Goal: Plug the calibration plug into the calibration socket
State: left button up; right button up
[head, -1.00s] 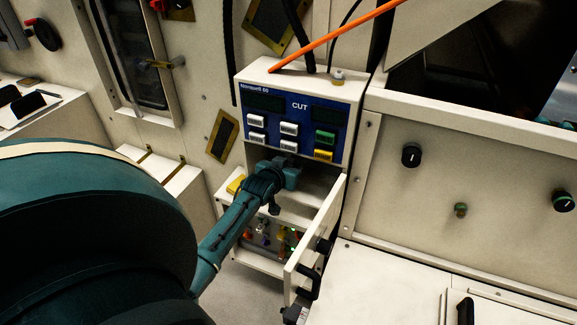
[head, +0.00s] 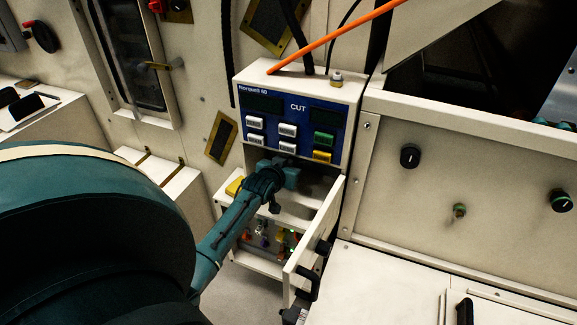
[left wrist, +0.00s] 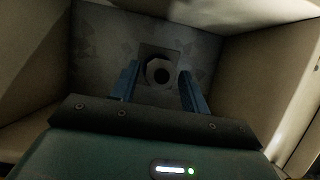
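My left gripper (head: 286,176) reaches into the open compartment under the blue control panel of the white cabinet. In the left wrist view its two blue fingers (left wrist: 160,88) stand apart. I see gaps between the collar and both fingers. No calibration plug can be made out in either view. My right gripper is not in view.
The cabinet's door (head: 314,243) is swung open on the right of the compartment, close to my left arm. A lower bay (head: 265,238) holds small coloured parts. A yellow block (head: 235,187) is left of my wrist. Compartment walls surround the gripper closely.

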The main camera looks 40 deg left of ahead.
pick_arm(q)
jog(key=shift+o, duration=0.8)
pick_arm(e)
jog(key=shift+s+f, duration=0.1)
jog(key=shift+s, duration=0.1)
pick_arm(q)
jog(key=shift+s, duration=0.15)
jog(key=v, duration=1.3)
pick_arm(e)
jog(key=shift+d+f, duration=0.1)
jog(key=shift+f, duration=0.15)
pick_arm(q)
jog(key=shift+r, duration=0.1)
